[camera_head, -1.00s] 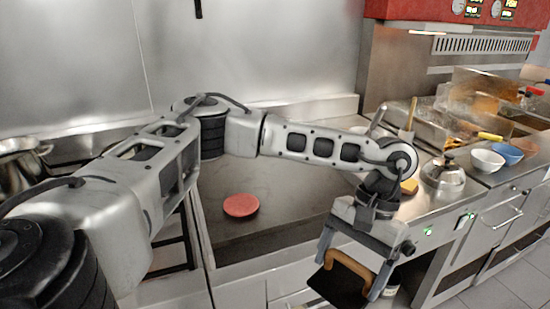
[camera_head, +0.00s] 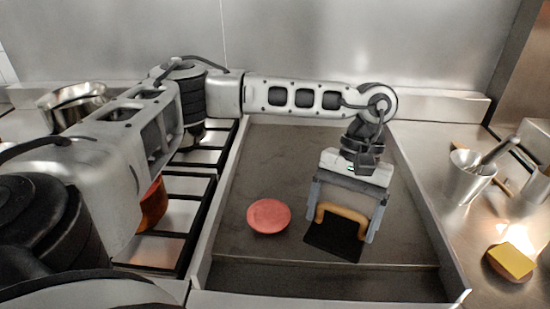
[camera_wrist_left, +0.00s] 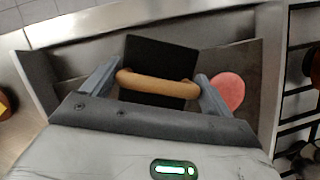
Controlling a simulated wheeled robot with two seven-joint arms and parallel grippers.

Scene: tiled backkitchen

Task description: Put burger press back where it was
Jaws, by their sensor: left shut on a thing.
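The burger press is a flat black plate with a tan wooden handle (camera_head: 343,214). My left gripper (camera_head: 341,224) is shut on the handle, with one finger at each end of it. The black plate (camera_head: 334,241) hangs below the handle over the dark griddle (camera_head: 290,160); I cannot tell whether it touches the surface. In the left wrist view the tan handle (camera_wrist_left: 157,84) lies between the fingers, with the black plate (camera_wrist_left: 162,55) beyond. A round red patty (camera_head: 268,216) lies on the griddle left of the press. My right gripper is not in view.
A stove with black grates (camera_head: 190,190) and a metal pot (camera_head: 75,104) is on the left. On the right counter stand a metal container with a utensil (camera_head: 468,178) and a yellow block on a brown round piece (camera_head: 512,261). The griddle has raised side edges.

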